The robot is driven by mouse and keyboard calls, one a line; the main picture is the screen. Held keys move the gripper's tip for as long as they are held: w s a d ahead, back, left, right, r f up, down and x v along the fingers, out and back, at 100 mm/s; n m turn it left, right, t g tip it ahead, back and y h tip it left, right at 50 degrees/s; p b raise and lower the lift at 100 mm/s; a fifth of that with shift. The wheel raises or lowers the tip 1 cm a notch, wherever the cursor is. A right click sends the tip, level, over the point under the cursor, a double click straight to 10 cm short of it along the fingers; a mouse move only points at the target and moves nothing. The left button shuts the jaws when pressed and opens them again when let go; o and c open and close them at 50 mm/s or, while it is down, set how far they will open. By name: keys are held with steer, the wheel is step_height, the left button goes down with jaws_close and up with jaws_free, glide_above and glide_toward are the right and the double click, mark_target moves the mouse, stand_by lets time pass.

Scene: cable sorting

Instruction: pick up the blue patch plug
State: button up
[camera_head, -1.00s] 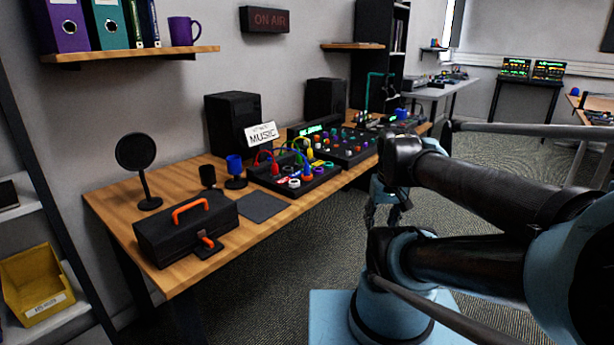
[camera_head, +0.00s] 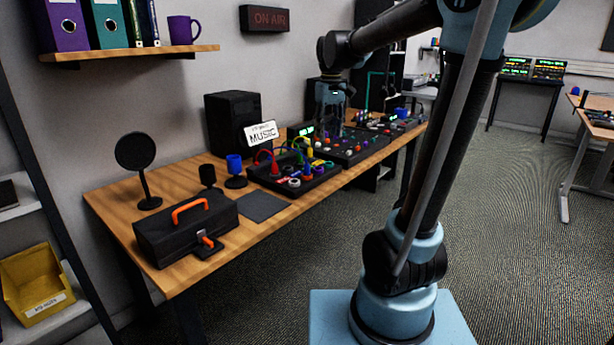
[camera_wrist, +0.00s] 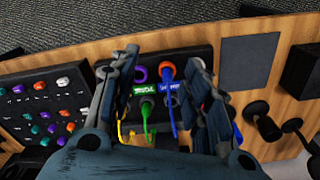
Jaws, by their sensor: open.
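The blue patch plug (camera_wrist: 170,102) with its blue cable shows in the wrist view on the black patch box (camera_wrist: 190,52), beside a small blue-violet label. A green plug (camera_wrist: 147,108) and a yellow cable (camera_wrist: 121,128) are to its left. My gripper (camera_wrist: 162,60) is open, with its two fingers on either side of the blue and green plugs in the picture. It holds nothing. In the head view my gripper (camera_head: 328,118) hangs fingers-down above the desk, near the patch box (camera_head: 322,179). The fingers hide part of the box in the wrist view.
A mixer with many knobs (camera_wrist: 45,112) is left of the patch box in the wrist view. A dark pad (camera_head: 262,207), a toolbox (camera_head: 187,234) and a blue cup-like thing on a stand (camera_head: 235,163) share the desk. A speaker (camera_head: 231,122) stands behind.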

steer(key=r+n, duration=0.1)
glide_above(307, 166)
steer(key=d, duration=0.1)
steer(key=w, duration=0.1)
steer(key=f, duration=1.1)
steer(key=shift+w+a+f, duration=0.15)
steer(key=shift+a+f, duration=0.15)
steer(key=shift+f, duration=0.1)
steer(key=shift+s+a+f, duration=0.15)
steer(key=shift+s+f, duration=0.05)
steer(key=shift+f, duration=1.15)
steer(key=shift+s+a+f, duration=0.1)
steer(key=shift+s+f, duration=0.05)
steer(key=shift+f, duration=1.15)
steer(key=shift+c, duration=0.6)
jaws_close()
